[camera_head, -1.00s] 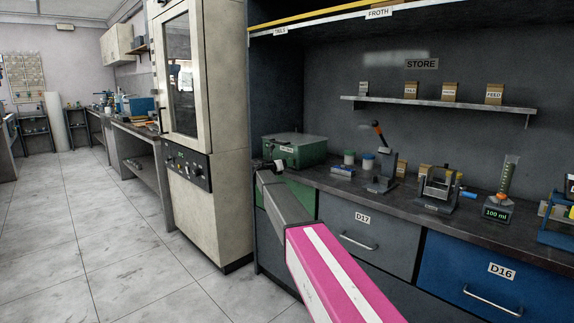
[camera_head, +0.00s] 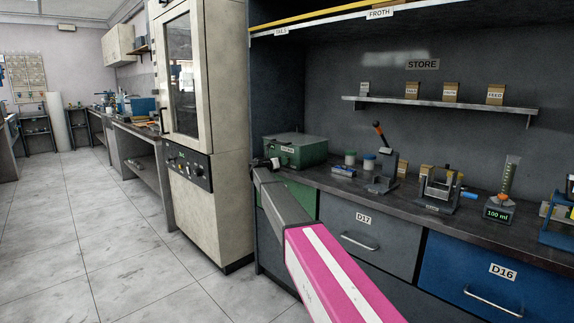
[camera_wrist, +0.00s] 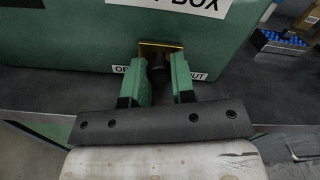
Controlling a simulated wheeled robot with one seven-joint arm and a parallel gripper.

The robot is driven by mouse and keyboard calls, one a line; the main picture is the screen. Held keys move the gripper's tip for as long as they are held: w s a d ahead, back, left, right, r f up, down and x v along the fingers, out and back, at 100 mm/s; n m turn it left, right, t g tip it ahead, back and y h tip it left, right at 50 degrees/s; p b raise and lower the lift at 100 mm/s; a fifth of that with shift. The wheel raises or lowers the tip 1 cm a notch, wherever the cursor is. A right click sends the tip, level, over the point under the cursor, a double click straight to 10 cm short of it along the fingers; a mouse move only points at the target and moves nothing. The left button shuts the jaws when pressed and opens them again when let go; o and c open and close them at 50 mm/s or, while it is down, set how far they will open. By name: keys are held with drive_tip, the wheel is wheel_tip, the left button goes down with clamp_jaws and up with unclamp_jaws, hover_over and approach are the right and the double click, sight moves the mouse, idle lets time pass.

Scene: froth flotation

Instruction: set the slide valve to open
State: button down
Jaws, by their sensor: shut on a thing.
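The green box (camera_wrist: 60,42) fills the upper part of the wrist view, and it also stands on the counter in the head view (camera_head: 310,150). On its front is a brass-coloured plate (camera_wrist: 150,44) with a dark knob (camera_wrist: 155,71), the slide valve's handle. Lettering starting "OP" shows left of the knob and "UT" right of it; my fingers hide the rest. My gripper (camera_wrist: 158,80) has a green finger on each side of the knob and is shut on it. The knob sits roughly midway between the visible letters. In the head view my gripper (camera_head: 268,163) is at the box's left front.
A tall cream cabinet (camera_head: 225,130) stands close on the left. Open floor lies in front of it.

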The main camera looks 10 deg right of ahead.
drive_tip(key=w+a, duration=0.2)
drive_tip(key=w, duration=0.1)
drive_tip(key=shift+w+a, duration=0.15)
drive_tip(key=c, duration=0.9)
unclamp_jaws()
drive_tip(key=shift+a, duration=0.1)
drive_tip(key=shift+c, duration=0.2)
drive_tip(key=shift+s+a, duration=0.45)
drive_tip(key=v, duration=0.9)
drive_tip(key=shift+a, duration=0.25)
drive_tip(key=shift+s, duration=0.1)
